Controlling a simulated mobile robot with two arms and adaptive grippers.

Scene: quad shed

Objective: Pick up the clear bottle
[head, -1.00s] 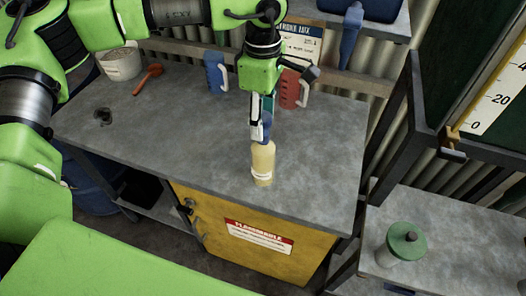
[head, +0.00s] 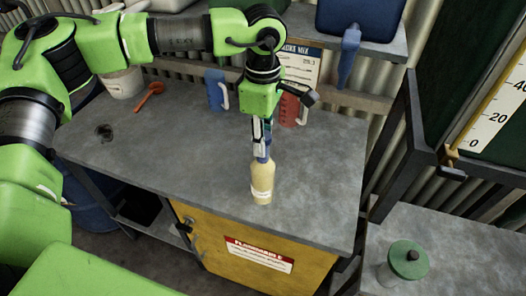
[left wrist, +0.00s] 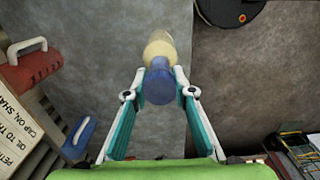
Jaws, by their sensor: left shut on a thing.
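The bottle (head: 262,184) is pale yellow with a light label band and a blue cap. It is upright at the front of the grey workbench (head: 200,165), apparently standing on it. It also shows in the left wrist view (left wrist: 160,48), with its blue cap (left wrist: 159,86) nearest the camera. My left gripper (head: 262,153) points down from above and is shut on the bottle at its cap. In the left wrist view its two fingers (left wrist: 160,95) lie on either side of the cap. My right gripper is not in view.
A blue jug (head: 217,91), a red jug (head: 291,108) and a sign (head: 300,66) stand behind the bottle. An orange scoop (head: 149,95) lies left. A green-lidded jar (head: 408,260) stands on a lower bench at right. The bench around the bottle is clear.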

